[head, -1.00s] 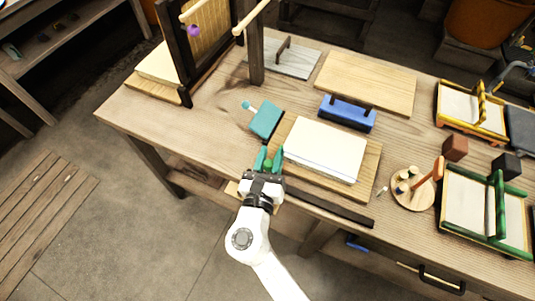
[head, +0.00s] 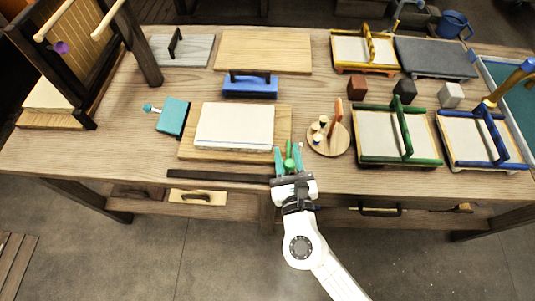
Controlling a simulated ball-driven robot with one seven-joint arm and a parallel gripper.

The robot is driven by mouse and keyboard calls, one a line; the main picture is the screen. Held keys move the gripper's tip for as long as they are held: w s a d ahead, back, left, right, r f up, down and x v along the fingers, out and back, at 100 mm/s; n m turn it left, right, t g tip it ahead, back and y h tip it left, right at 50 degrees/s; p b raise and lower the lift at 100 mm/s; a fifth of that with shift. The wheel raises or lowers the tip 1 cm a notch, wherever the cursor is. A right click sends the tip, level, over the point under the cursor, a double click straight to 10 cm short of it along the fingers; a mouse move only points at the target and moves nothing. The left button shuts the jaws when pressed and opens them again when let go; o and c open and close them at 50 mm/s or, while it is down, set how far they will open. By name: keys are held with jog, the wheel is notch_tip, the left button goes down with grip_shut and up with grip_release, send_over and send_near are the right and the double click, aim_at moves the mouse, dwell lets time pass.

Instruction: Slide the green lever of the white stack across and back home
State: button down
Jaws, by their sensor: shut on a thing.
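The white stack (head: 235,124) lies flat on a wooden board (head: 187,152) near the front of the bench. A dark rail (head: 215,176) runs along the bench's front edge, before the board. My gripper (head: 289,161) is at the right end of this rail, beside the board's front right corner. Its teal fingers are shut on the green lever (head: 289,162), whose rounded top shows between them. The lever's lower part is hidden by my gripper.
A round wooden tray (head: 341,147) with small pieces stands close right of my gripper. A green-framed press (head: 404,135) is farther right. A teal block (head: 173,117) lies left of the stack, and a blue block (head: 250,87) lies behind it.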

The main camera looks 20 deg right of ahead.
jog(key=shift+s+d, duration=0.15)
jog(key=shift+d, duration=0.2)
jog(key=c, duration=0.8)
grip_release()
jog(key=shift+d, duration=0.15)
jog(key=shift+s+a, duration=0.2)
jog(key=shift+s, duration=0.1)
jog(key=s, duration=0.3)
jog(key=s+a+b, duration=0.1)
jog(key=s, duration=0.6)
jog(key=shift+a+b, duration=0.2)
jog(key=shift+b, duration=0.1)
